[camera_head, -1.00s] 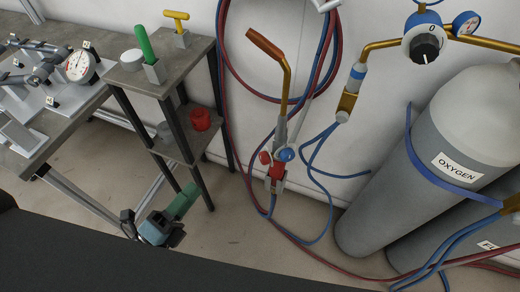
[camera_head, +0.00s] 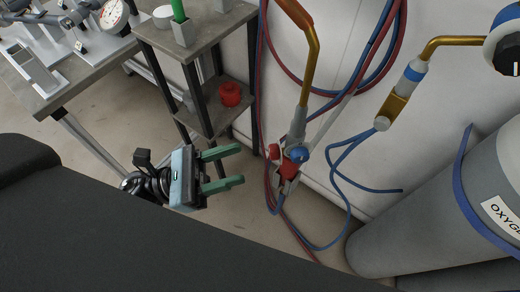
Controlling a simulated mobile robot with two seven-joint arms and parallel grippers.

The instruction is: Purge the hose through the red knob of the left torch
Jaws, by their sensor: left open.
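The left torch (camera_head: 299,122) hangs upright in a holder in front of the white wall, its bent brass neck rising to a copper tip. Its red knob (camera_head: 273,151) is on the left side of the body and its blue knob (camera_head: 300,154) on the right. Red and blue hoses (camera_head: 335,212) run from its lower end. My left gripper (camera_head: 241,166) is open and empty, its two green fingers pointing right toward the torch, a short gap left of the red knob. My right gripper is not in view.
A grey shelf stand (camera_head: 212,38) with a red cup (camera_head: 231,94) on its lower shelf stands behind my left gripper. A second brass torch (camera_head: 396,100) hangs to the right. A grey oxygen cylinder (camera_head: 430,215) fills the lower right. Coiled hoses hang on the wall.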

